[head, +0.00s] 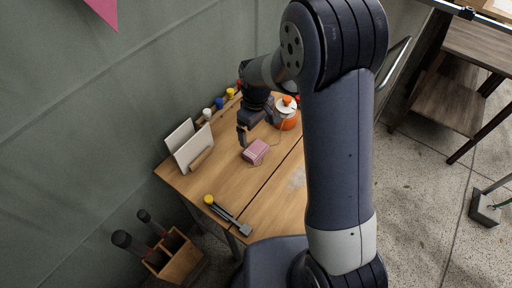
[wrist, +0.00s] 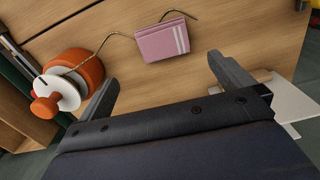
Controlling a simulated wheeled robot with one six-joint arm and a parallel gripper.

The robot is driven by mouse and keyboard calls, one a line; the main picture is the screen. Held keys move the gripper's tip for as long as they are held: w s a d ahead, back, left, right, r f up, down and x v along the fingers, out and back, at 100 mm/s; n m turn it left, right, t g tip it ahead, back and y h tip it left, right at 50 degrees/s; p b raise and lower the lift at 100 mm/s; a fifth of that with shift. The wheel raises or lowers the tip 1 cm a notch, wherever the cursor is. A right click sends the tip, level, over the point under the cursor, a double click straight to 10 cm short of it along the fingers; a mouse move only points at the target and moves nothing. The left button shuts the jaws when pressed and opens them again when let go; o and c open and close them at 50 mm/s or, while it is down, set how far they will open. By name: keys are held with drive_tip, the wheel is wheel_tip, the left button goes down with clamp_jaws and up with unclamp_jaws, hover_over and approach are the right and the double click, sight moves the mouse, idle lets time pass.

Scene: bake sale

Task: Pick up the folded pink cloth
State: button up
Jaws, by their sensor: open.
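The folded pink cloth (head: 256,151) lies on the wooden table (head: 225,187). In the wrist view the cloth (wrist: 163,42) is pink with pale stripes near its right end, and it lies ahead of my fingertips, between their lines. My gripper (wrist: 162,78) is open and empty. In the head view my gripper (head: 258,128) hangs above the table just behind the cloth, partly hidden by its own wrist. The cloth appears apart from both fingers.
An orange and white spool (wrist: 72,78) lies close to my left finger, its cord (wrist: 120,35) running beside the cloth. White cards (head: 188,146) stand at the table's left. A spatula-like tool (head: 228,215) with a yellow end lies at the front. Small coloured jars line the back.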

sight(256, 149)
wheel_tip(256, 149, down, 3)
drive_tip(key=shift+f, duration=0.15)
drive_tip(key=shift+s+f+p, duration=0.15)
drive_tip(key=shift+f+p, duration=0.05)
drive_tip(key=shift+f, duration=0.7)
drive_tip(key=shift+s+f+p, duration=0.15)
drive_tip(key=shift+s+f, duration=0.05)
drive_tip(key=shift+f, duration=0.7)
drive_tip(key=shift+s+f+p, duration=0.15)
drive_tip(key=shift+f+p, duration=0.05)
drive_tip(key=shift+f, duration=0.7)
drive_tip(key=c, duration=1)
drive_tip(key=shift+r, duration=0.15)
